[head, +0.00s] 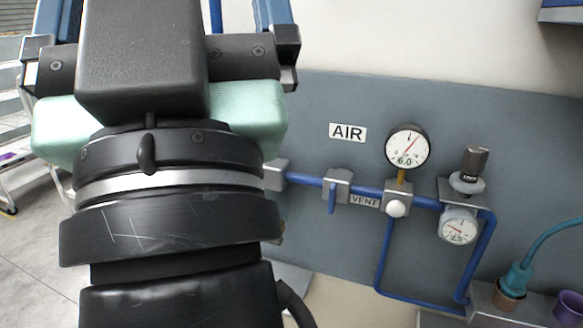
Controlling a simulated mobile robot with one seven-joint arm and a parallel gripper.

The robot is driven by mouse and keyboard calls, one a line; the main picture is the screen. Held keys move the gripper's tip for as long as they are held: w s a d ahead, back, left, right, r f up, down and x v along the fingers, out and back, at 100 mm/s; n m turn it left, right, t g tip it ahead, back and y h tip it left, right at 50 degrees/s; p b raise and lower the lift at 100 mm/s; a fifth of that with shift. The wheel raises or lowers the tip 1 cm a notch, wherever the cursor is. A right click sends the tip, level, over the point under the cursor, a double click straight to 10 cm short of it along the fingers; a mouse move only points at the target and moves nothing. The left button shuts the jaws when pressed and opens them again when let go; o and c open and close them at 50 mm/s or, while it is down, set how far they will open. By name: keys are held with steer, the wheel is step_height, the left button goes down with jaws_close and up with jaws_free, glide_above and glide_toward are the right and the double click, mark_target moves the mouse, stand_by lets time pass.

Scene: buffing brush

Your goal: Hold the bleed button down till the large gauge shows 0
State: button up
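The large gauge (407,147) is a round white dial with a black rim on the wall panel. Its red needle points up and right, and "6.0" is printed low on its face. Below it, a round white button (397,208) sits on a grey block on the blue pipe, beside the VENT label (364,200). I take it for the bleed button; nothing touches it. My gripper (160,15) is at the upper left, seen from behind, apart from the button.
A blue-handled valve (334,190) is left of VENT. A smaller gauge (458,227) hangs under a dark-capped regulator knob (474,164) at right. A teal hose (540,250) and coupling stand at lower right. Steps (8,100) stand at far left.

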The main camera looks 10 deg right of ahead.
jaws_close()
stand_by(1.5)
